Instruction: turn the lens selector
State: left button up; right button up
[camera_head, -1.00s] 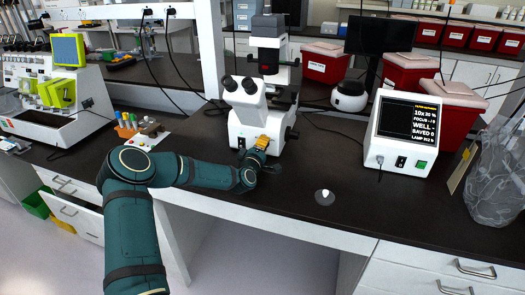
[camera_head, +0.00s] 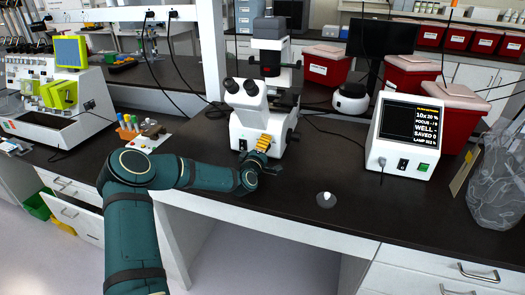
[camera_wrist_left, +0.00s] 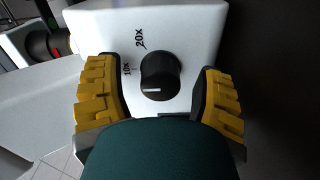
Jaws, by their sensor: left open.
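The white microscope (camera_head: 262,100) stands on the dark bench. Its lens selector (camera_wrist_left: 160,72) is a round black knob on a white face in the left wrist view. A white pointer mark sits at the knob's lower left, and the labels 10x and 20x are printed to its left and above. My left gripper (camera_wrist_left: 164,84) is open, with one yellow finger on each side of the knob and visible gaps between. In the head view the left gripper (camera_head: 264,143) is at the microscope's lower front and hides the knob. My right gripper is not in view.
A white display box (camera_head: 402,138) to the right reads 10x and 20 %. A small round white-topped item (camera_head: 326,199) lies near the bench's front edge. A pen holder (camera_head: 135,137) stands left of the microscope. Bench space between microscope and display is mostly clear.

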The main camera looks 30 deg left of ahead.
pick_arm(q)
jog(key=v, duration=1.2)
jog(key=shift+s+f, duration=0.1)
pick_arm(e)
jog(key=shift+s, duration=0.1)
